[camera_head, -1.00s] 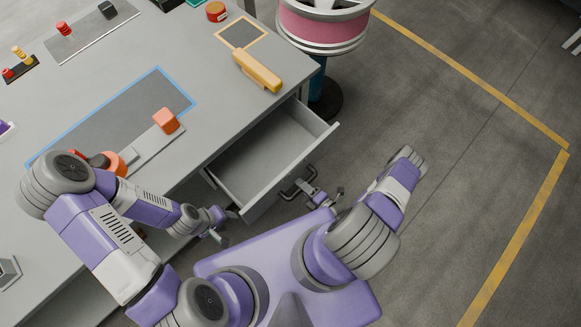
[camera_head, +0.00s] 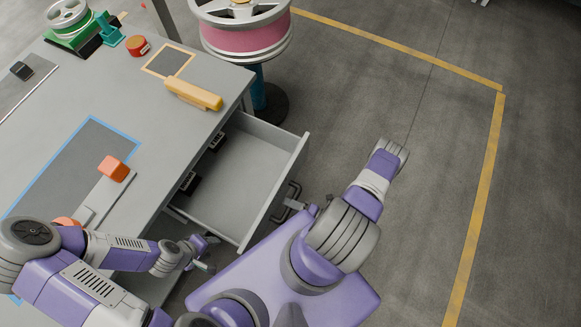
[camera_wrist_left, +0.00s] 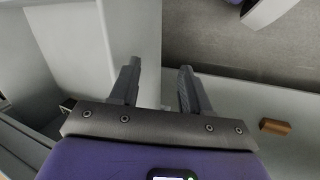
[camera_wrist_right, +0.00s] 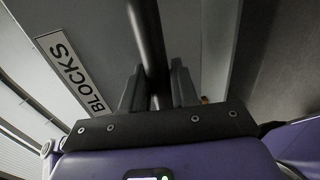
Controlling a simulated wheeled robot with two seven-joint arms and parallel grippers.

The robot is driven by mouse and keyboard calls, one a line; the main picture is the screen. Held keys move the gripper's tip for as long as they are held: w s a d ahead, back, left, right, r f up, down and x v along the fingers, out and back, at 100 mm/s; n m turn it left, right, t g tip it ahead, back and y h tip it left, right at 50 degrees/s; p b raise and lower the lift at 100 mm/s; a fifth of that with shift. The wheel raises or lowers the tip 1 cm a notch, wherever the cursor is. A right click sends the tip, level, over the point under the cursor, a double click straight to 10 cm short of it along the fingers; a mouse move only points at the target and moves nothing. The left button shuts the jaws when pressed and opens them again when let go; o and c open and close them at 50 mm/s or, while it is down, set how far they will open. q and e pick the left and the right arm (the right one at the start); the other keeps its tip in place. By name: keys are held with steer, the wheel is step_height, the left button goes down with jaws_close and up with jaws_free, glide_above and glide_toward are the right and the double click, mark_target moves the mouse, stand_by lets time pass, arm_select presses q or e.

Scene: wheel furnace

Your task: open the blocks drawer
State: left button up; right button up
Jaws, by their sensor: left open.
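The grey blocks drawer (camera_head: 245,178) stands open from the right side of the table, its inside seen from above. Two black things (camera_head: 188,183) show at its back. The right wrist view shows its BLOCKS label (camera_wrist_right: 75,72) and black bar handle (camera_wrist_right: 150,40). My right gripper (camera_wrist_right: 158,88) has its fingers on both sides of the bar, closed on it. In the head view the handle (camera_head: 292,192) is at the drawer's front, partly hidden by my arm. My left gripper (camera_head: 208,266) is open and empty, low beside the table; its spread fingers show in the left wrist view (camera_wrist_left: 158,90).
The grey table (camera_head: 130,95) carries a yellow tool (camera_head: 193,94), a red button (camera_head: 138,45) and an orange block (camera_head: 113,168). A pink-rimmed wheel on a stand (camera_head: 243,38) is close behind the drawer. Open floor (camera_head: 425,110) lies to the right.

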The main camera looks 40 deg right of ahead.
steer(key=shift+o, duration=1.3)
steer(key=v, duration=0.7)
steer(key=shift+s+p, duration=0.2)
steer(key=shift+p, duration=0.1)
steer(key=shift+d+r, duration=0.1)
